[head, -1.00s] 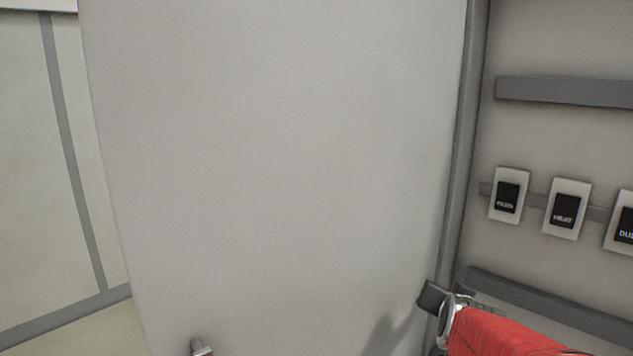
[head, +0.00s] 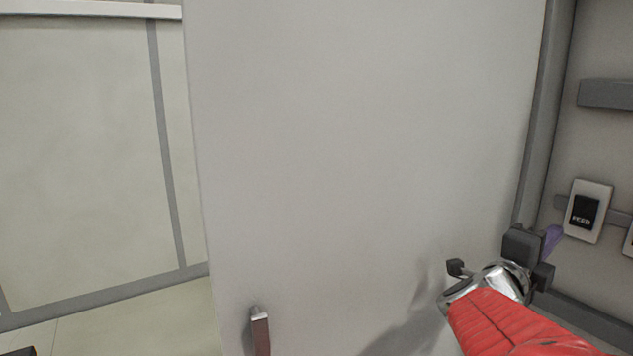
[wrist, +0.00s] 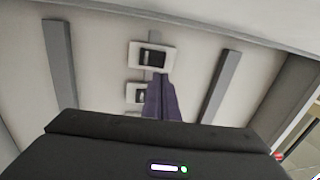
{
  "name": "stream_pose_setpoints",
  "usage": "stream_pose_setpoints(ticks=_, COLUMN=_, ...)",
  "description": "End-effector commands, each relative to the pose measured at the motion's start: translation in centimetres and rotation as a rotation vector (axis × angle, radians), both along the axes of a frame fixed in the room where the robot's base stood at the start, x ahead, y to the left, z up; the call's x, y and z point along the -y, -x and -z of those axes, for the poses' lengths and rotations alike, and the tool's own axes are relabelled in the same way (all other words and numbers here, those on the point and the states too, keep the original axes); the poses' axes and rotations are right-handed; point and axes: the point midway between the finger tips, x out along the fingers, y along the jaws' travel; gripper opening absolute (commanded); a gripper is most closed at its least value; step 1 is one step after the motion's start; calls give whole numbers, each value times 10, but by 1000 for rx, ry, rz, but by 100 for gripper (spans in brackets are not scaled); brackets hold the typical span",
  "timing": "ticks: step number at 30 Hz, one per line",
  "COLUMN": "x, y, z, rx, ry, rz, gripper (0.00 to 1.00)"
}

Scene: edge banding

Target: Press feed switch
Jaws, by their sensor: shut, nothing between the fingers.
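The feed switch (head: 584,211) is a black rocker marked FEED on a white plate, on the wall strip at the right of the head view. My gripper (head: 553,238) shows its purple fingers just left of that plate, partly behind the dark wrist housing. In the wrist view my purple fingers (wrist: 162,78) are together and empty, pointing toward the wall. Their tips lie just below a white switch plate (wrist: 152,57), probably the feed switch, though its label is unreadable. I cannot tell whether they touch anything.
A second switch (wrist: 136,93) sits beside the fingers in the wrist view; its edge shows at the right of the head view. A large pale door panel (head: 365,150) with a metal handle (head: 260,330) stands left of my arm. Grey rails (head: 605,94) run along the wall.

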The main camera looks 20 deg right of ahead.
Motion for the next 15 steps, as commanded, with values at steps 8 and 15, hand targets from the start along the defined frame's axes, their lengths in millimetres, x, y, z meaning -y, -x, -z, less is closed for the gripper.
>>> stream_pose_setpoints(ticks=8, x=2, y=8, z=-3, rx=31, ry=2, rz=21, gripper=0)
stream_pose_setpoints(ticks=15, x=6, y=8, z=-4, rx=29, ry=1, rz=23, gripper=0)
